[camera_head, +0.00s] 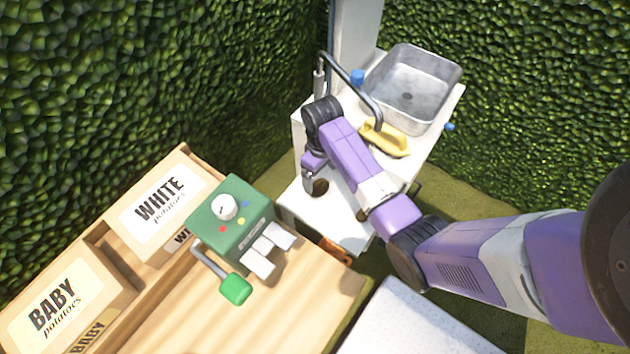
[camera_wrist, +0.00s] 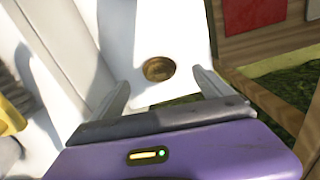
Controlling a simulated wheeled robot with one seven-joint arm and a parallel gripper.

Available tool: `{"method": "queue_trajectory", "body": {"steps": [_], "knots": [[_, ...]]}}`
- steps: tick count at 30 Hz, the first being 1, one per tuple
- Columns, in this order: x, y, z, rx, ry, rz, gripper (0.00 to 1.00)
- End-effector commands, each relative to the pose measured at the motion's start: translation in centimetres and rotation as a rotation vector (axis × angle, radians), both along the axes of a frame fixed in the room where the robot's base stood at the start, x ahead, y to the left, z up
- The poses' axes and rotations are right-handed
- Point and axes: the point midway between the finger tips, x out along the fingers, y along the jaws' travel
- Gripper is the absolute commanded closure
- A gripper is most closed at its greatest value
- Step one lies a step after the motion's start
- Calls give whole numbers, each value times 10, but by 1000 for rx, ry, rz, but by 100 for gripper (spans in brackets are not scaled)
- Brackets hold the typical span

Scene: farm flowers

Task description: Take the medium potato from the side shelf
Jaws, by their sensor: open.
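A round brown potato (camera_wrist: 159,69) lies on the white side shelf (camera_wrist: 170,25) in the wrist view. My gripper (camera_wrist: 160,80) is open, with one finger to each side of the potato in the picture. The fingers look apart from it, and I cannot tell the height between them. In the head view my gripper (camera_head: 313,168) hangs over the white shelf (camera_head: 335,222) below the sink. A brown potato (camera_head: 320,187) shows just beside the gripper there. Another small brown thing (camera_head: 362,215) is partly hidden by my arm.
A metal sink (camera_head: 408,88) with a tap (camera_head: 352,72) and a yellow item (camera_head: 385,139) stand above the shelf. A green machine (camera_head: 232,222) with a lever sits on the wooden table (camera_head: 300,310), beside the WHITE (camera_head: 160,205) and BABY (camera_head: 58,305) potato boxes. Hedges close the back.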

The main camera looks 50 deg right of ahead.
Motion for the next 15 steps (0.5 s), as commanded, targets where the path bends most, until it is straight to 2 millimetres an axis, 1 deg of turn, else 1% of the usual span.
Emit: {"method": "queue_trajectory", "body": {"steps": [3,8,15], "knots": [[-1,0,-14,1,3,0,10],[1,-1,-28,-1,0,0,10],[5,-3,-61,0,-1,0,10]]}}
